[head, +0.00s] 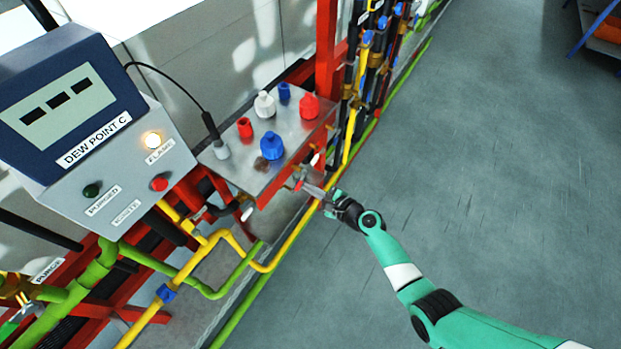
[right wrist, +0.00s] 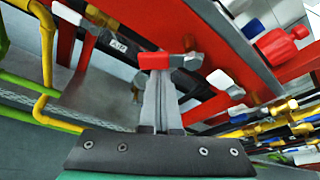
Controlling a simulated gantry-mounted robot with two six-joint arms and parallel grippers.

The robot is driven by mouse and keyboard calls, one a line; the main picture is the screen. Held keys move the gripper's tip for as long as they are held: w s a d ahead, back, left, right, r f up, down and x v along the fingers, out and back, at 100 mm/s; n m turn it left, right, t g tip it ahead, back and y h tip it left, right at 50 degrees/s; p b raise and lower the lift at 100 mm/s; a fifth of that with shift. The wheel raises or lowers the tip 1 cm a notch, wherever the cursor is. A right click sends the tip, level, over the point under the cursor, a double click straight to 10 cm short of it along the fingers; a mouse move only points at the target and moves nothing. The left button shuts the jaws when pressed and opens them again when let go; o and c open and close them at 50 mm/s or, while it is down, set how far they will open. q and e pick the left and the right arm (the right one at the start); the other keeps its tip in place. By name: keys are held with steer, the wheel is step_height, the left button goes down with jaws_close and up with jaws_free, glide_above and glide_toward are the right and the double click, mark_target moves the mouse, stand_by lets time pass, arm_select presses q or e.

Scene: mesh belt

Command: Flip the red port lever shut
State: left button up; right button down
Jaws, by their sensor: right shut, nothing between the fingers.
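The red port lever (right wrist: 155,61) shows in the right wrist view, with a red grip on the left and a silver metal end on the right, just under the panel's red edge. In the head view the small red lever (head: 299,184) is on the front edge of the metal panel. My right gripper (head: 307,188) is at that lever, and its two fingers are together with nothing between them. In the right wrist view the fingertips (right wrist: 160,78) reach the lever's grip; I cannot tell whether they touch it. My left gripper is in neither view.
White-handled levers flank the red one: one to its right (right wrist: 224,84) and one to its left (right wrist: 68,14). The metal panel (head: 240,172) bears red, white and blue caps. A yellow pipe (head: 292,240) runs below.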

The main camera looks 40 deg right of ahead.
steer(key=r+m+y+p, duration=0.1)
steer(key=m, duration=0.1)
steer(key=a+m+y+p, duration=0.1)
steer(key=p, duration=0.1)
steer(key=shift+s+a+r+m+g+p, duration=0.15)
steer(key=shift+r+m+g+p, duration=0.15)
steer(key=shift+r+m+g, duration=0.1)
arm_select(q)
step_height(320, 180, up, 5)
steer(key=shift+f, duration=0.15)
arm_select(e)
steer(key=shift+a, duration=0.1)
arm_select(q)
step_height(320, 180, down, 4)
steer(key=b, duration=0.4)
arm_select(e)
step_height(320, 180, down, 4)
steer(key=f, duration=0.1)
arm_select(q)
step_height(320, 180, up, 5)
steer(key=p, duration=0.5)
arm_select(e)
steer(key=v, duration=1)
steer(key=shift+d+r, duration=0.25)
steer(key=shift+r, duration=0.25)
